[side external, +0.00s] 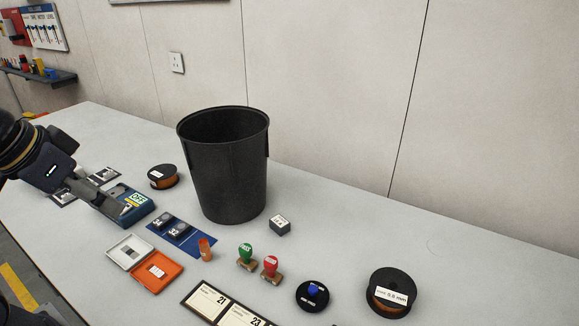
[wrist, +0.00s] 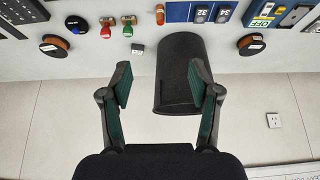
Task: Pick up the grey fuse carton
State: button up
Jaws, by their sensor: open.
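The likely fuse carton is a small dark grey box (side external: 280,225) with a white marked top. It stands on the bench just right of the black bin's base in the side view. In the wrist view the carton (wrist: 137,48) is small, beyond the left fingertip, next to the bin. My gripper (wrist: 160,76) is open, its two green-padded fingers spread with nothing held between them.
The tall black bin (side external: 225,170) stands between my gripper's side and the carton. Green (side external: 246,255) and red (side external: 270,266) stamps, an orange cylinder (side external: 205,249) and a blue-knobbed disc (side external: 313,294) are in front. A spool (side external: 390,293) lies right. Bench right of the carton is clear.

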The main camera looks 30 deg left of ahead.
jog(key=shift+o, duration=1.4)
